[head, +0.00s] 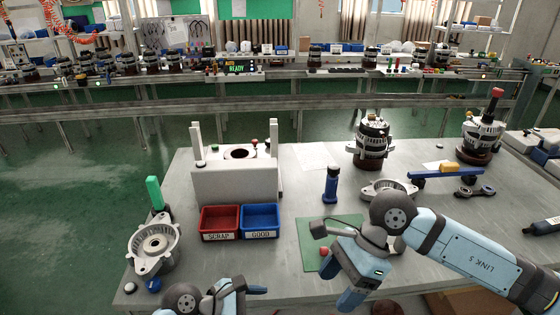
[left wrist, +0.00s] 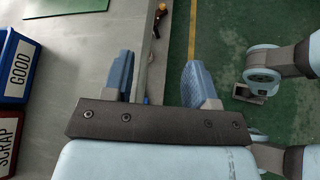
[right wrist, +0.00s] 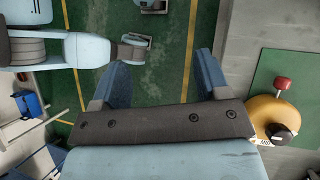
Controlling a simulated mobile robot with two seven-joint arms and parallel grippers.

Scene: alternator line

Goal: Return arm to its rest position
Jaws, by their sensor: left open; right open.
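My right gripper (head: 338,282) is over the front edge of the workbench, beside the green mat in the head view. In the right wrist view its two blue fingers (right wrist: 160,75) are spread apart with only floor between them. My left gripper (head: 238,292) is low at the bottom of the head view, partly cut off by the frame. In the left wrist view its fingers (left wrist: 163,78) are apart and empty, with the bench edge and green floor below. Both arms hold nothing.
The grey bench (head: 290,238) carries a red SCRAP bin (head: 220,219), a blue GOOD bin (head: 259,217), a white test fixture (head: 235,183), a metal housing (head: 153,247) and alternators (head: 371,143). A red-knobbed brass-coloured part (right wrist: 272,115) is near my right gripper.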

